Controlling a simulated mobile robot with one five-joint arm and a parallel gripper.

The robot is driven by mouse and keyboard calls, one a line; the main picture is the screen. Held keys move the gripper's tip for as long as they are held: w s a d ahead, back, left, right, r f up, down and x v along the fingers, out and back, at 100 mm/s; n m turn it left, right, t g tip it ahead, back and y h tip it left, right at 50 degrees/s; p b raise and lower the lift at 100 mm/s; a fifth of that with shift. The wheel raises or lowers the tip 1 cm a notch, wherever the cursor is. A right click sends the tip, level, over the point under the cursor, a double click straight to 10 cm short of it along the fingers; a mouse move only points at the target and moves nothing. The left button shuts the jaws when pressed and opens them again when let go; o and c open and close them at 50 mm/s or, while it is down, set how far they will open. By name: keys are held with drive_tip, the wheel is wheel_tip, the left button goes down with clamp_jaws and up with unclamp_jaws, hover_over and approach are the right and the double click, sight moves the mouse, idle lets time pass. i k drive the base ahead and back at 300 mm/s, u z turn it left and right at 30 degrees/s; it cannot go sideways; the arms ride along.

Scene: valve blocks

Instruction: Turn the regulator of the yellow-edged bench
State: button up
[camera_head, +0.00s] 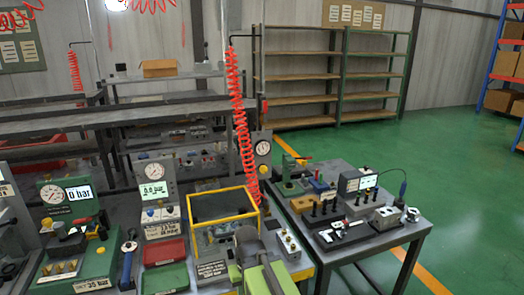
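The bench with a yellow front edge (304,274) is at the bottom centre. On it a grey panel (163,206) carries a round gauge (155,170) and a green-lit display (154,190) that seems to read 0.0 bar. Small knobs (151,213) sit below the display, one blue; I cannot tell which is the regulator. A yellow-framed guard (223,190) stands right of the panel. My green and dark grey arm (262,274) rises at the bottom centre, in front of the guard. Its fingertips cannot be made out.
To the left, a green station (72,215) has a gauge and a 0 bar display. A red tray (163,252) and a green tray (166,278) lie before the panel. A grey table (395,240) with tools stands right. Green floor (470,215) is clear beyond it.

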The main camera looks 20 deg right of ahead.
sight(263, 169)
drive_tip(key=u, duration=2.25)
drive_tip(key=k, duration=1.2)
drive_tip(key=z, duration=0.65)
drive_tip(key=i, duration=1)
